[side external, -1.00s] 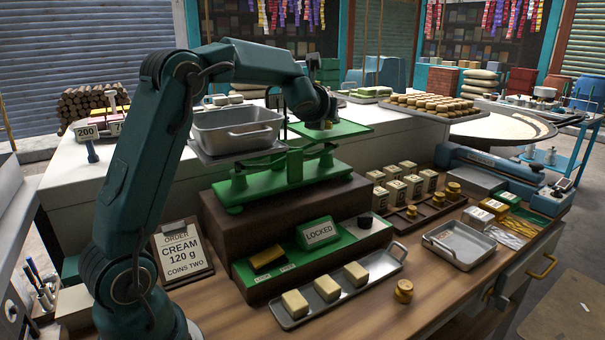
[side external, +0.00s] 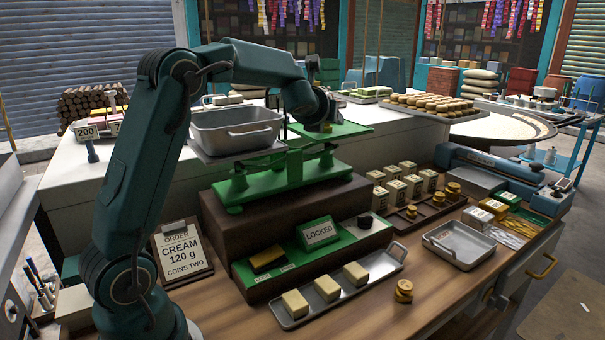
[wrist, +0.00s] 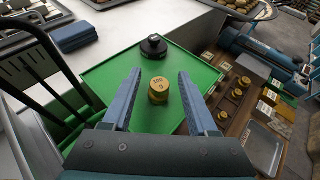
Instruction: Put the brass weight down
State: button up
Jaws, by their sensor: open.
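The brass weight (wrist: 159,92), marked 100 g on top, stands upright on the green pan (wrist: 125,75) of the scale. In the wrist view my gripper (wrist: 159,76) is open, with one blue finger on each side of the weight and a gap on both sides. In the side view my gripper (side external: 326,112) is low over the right pan (side external: 352,129), and its fingers are hard to make out. The grey metal tub (side external: 232,133) sits on the scale's left side.
A black round knob-like piece (wrist: 153,46) is at the pan's far part. The scale stands on a brown block with a LOCKED sign (side external: 320,232).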

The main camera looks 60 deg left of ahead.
jog(key=v, duration=1.1)
jog(key=s+d+f+n+g+h, duration=0.2)
jog(key=s+d+f+n+h, duration=0.2)
jog(key=n, duration=1)
jog(key=s+d+f+n+g+h, duration=0.2)
jog(key=s+d+f+n+h, duration=0.2)
jog(key=s+d+f+n, duration=0.5)
jog(key=s+d+n, duration=0.4)
jog(key=s+n, duration=0.1)
jog(key=s, duration=0.2)
jog(key=shift+d+g+h, duration=0.3)
jog(key=shift+d+h, duration=0.05)
jog(key=shift+h, duration=0.05)
